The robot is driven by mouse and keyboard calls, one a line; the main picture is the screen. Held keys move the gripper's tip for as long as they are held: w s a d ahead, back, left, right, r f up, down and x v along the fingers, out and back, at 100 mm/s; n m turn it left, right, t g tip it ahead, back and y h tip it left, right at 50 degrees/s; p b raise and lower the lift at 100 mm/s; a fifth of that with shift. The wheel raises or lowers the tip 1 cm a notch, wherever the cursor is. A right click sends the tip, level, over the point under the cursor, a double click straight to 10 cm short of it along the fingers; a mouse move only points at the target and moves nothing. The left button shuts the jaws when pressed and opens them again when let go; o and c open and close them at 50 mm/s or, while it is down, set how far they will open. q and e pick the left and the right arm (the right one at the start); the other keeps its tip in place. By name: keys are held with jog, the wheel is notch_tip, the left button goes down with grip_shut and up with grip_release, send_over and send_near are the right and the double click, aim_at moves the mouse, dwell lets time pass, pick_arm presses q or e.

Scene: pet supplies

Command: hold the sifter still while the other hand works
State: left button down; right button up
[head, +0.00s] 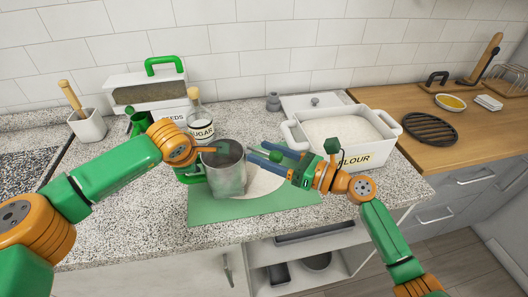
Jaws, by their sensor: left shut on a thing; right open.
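The sifter (228,182) is a grey metal cup standing upright on a green mat (215,214). My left gripper (205,157) is shut on the sifter at its left side, near the rim. The exact contact is partly hidden by my own wrist. My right gripper (262,156) is open, with its blue fingers pointing left toward the sifter's right side. Its fingers are close to the cup's rim; I cannot tell whether they touch it.
A white bin labelled FLOUR (381,148) stands right of my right gripper. A SUGAR jar (200,125) and a SEEDS box (150,92) stand behind. A pale round patch (268,184) lies on the mat. The front counter is clear.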

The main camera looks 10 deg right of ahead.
jog(key=shift+w+a, duration=0.2)
jog(key=shift+a, duration=0.05)
grip_shut()
dwell(1.4)
